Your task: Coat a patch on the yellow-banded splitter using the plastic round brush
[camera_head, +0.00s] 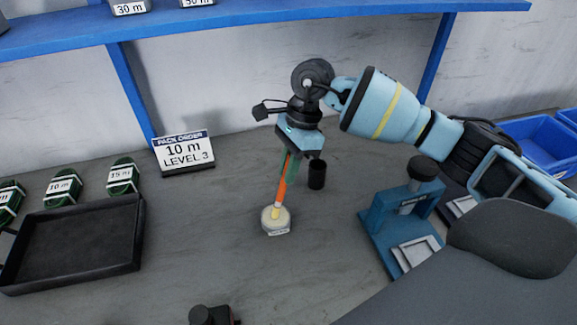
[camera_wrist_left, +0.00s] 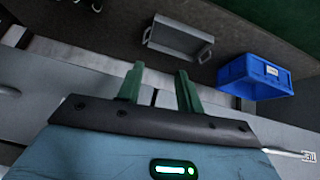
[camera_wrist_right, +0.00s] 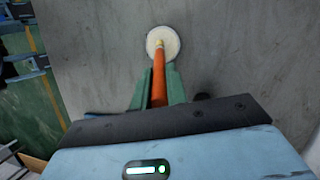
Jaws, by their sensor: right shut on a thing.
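My right gripper (camera_head: 288,155) is shut on the orange handle of the round brush (camera_head: 281,190) above the bench. The brush points down, slightly tilted, and its yellowish tip end meets the round cream pot (camera_head: 276,221) in the picture. In the right wrist view the brush (camera_wrist_right: 159,80) runs out between the green fingers (camera_wrist_right: 160,88) to the middle of the pot (camera_wrist_right: 163,42). I cannot tell how deep the tip is. My left gripper (camera_wrist_left: 160,85) is open and empty in the left wrist view. I cannot make out a yellow-banded splitter.
A black cylinder (camera_head: 317,174) stands close right of the brush. A blue press-like fixture (camera_head: 382,226) is further right. A black tray (camera_head: 75,245) and green coils (camera_head: 123,176) lie left. A dark object (camera_head: 212,315) is cut off at the bottom. Bench left of the pot is clear.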

